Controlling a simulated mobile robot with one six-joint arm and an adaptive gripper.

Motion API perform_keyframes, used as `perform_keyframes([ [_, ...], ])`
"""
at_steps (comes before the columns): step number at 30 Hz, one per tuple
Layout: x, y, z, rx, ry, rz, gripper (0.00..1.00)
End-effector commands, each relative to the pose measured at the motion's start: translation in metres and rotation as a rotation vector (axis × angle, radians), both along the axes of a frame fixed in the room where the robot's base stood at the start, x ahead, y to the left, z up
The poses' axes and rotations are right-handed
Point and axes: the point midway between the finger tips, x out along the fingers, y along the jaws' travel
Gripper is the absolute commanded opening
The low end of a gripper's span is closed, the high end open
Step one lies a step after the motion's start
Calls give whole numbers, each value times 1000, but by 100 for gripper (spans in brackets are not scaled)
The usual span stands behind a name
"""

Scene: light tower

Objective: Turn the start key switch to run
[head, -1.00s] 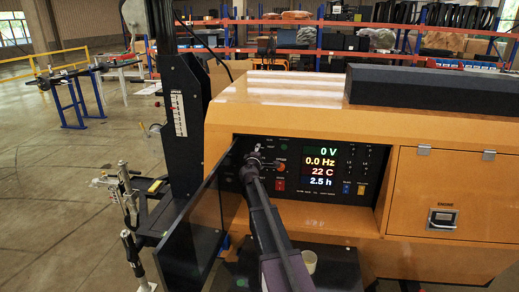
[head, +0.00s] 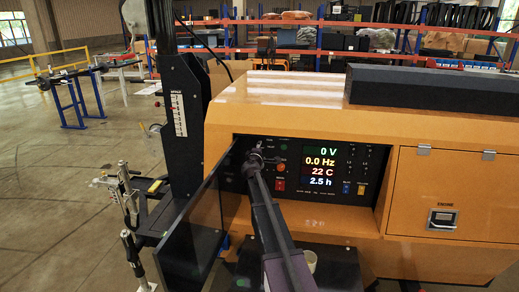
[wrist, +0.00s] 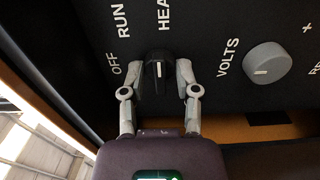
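The start key switch (wrist: 158,72) is a black knob with a white pointer mark, seen close up in the wrist view. The labels OFF, RUN and a partly cut-off HEAT stand sideways to its left and above it. I cannot tell which label the mark points at. My gripper (wrist: 160,72) has one finger on each side of the knob, with a narrow gap showing; contact is unclear. In the head view my gripper (head: 255,157) is at the left part of the black control panel (head: 292,197) and hides the switch.
A grey VOLTS knob (wrist: 267,63) is right of the switch in the wrist view. In the head view, an open dark panel door (head: 190,232) stands left of my arm. Lit readouts (head: 321,167) show 0 V.

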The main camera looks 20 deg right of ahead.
Motion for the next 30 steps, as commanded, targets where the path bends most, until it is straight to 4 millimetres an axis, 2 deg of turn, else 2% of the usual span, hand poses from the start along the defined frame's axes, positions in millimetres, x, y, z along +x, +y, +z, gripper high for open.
perform_keyframes([
  [14,0,0,0,-104,71,0,0],
  [30,0,0,0,-462,312,0,0],
])
